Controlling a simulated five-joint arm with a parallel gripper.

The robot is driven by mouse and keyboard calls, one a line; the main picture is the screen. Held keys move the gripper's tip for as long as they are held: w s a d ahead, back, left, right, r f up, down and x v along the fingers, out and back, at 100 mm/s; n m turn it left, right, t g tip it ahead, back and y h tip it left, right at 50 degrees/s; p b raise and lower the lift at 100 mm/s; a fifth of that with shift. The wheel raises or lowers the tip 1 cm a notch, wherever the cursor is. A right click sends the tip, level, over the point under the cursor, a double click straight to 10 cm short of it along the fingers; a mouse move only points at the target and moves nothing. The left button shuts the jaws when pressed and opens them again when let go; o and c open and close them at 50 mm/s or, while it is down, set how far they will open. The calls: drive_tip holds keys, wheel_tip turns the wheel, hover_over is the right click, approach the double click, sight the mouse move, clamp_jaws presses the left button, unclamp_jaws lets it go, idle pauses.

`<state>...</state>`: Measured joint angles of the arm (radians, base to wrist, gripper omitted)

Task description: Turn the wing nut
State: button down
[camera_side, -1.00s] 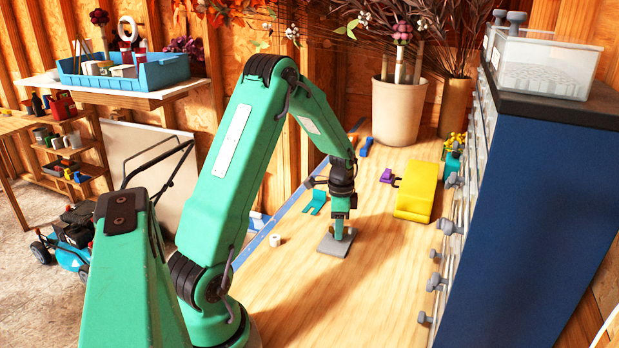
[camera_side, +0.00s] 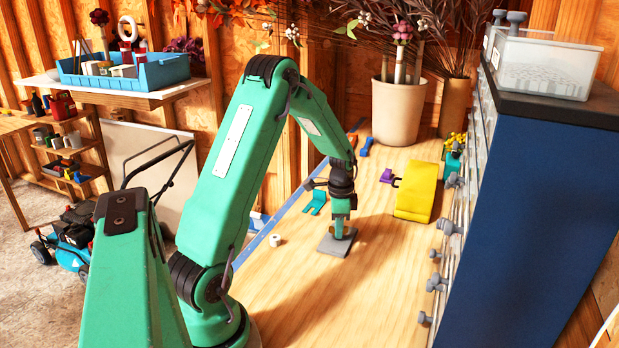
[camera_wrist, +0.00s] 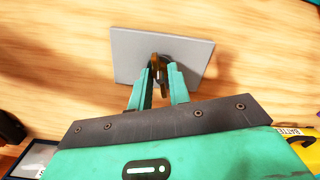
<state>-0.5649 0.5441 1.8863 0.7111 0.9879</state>
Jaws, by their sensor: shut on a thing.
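A grey square plate (camera_side: 337,242) lies on the wooden bench top, and it also shows in the wrist view (camera_wrist: 193,50). The wing nut (camera_wrist: 158,66) is a small brownish piece near the middle of the plate. My gripper (camera_wrist: 159,72) points down over the plate with its two green fingers on either side of the wing nut, shut on it. In the side view my gripper (camera_side: 338,232) hides the wing nut.
A yellow piece (camera_side: 416,192) and a small purple piece (camera_side: 390,178) lie behind right. A teal bracket (camera_side: 315,203) lies behind left. A white cylinder (camera_side: 275,240) stands left of the plate. A blue cabinet (camera_side: 540,190) borders the right. The front bench is clear.

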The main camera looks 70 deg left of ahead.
drive_tip(key=n, duration=0.5)
drive_tip(key=shift+n, duration=0.3)
drive_tip(key=n, duration=1.2)
drive_tip(key=shift+n, duration=0.4)
drive_tip(key=n, duration=0.6)
drive_tip(key=c, duration=1.3)
unclamp_jaws()
drive_tip(key=shift+r, duration=0.1)
